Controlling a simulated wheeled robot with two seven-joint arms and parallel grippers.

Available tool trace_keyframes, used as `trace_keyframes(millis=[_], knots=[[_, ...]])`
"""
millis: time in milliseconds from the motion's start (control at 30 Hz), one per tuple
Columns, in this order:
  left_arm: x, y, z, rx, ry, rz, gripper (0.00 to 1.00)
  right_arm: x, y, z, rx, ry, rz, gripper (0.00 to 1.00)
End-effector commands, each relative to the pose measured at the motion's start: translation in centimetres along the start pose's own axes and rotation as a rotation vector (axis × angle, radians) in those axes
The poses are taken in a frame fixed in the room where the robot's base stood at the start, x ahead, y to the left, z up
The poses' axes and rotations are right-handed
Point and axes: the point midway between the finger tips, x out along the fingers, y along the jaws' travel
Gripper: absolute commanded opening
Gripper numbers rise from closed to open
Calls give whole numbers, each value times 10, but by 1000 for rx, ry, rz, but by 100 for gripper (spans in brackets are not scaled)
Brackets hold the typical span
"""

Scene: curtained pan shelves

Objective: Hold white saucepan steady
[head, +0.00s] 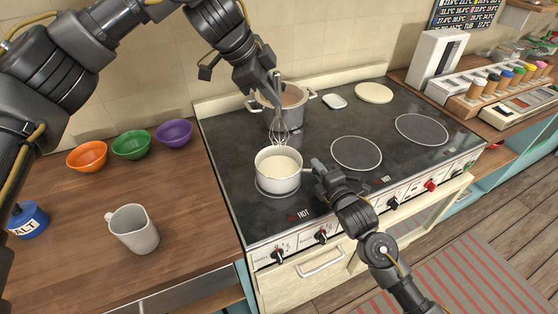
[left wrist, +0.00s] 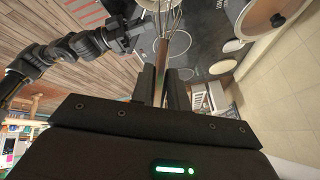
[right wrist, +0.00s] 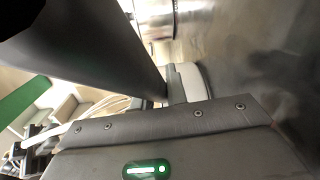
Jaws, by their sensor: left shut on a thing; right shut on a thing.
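The white saucepan (head: 278,183) stands upright on the front-left burner of the stove, with a pale creamy liquid inside. My right gripper (head: 316,172) is at the saucepan's right side, shut on its handle, which is mostly hidden by the fingers. My left gripper (head: 275,82) is above the saucepan, shut on the handle of a whisk (head: 280,128). The whisk hangs wires down, their lower end just over the saucepan's far rim; I cannot tell whether they touch it. In the left wrist view the brown whisk handle (left wrist: 160,62) stands between the fingers.
A large grey pot (head: 295,103) stands on the back-left burner, behind the whisk. The stove's right burners (head: 356,152) are bare. Orange (head: 87,156), green (head: 132,145) and purple (head: 174,133) bowls, a white jug (head: 134,230) and a blue salt container (head: 28,220) are on the left counter.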

Motion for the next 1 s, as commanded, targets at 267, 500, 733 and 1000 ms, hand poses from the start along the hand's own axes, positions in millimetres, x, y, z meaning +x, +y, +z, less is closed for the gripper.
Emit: trace_keyframes(millis=[267,500,733,1000], knots=[[0,0,0,0,0,0,0,0,0,1,0,-2,0,0],[0,0,0,0,0,0,0,0,0,0,0,-1,0,40],[0,0,0,0,0,0,0,0,0,0,0,0,0,40],[0,0,0,0,0,0,0,-28,-1,0,-1,0,-1,40]])
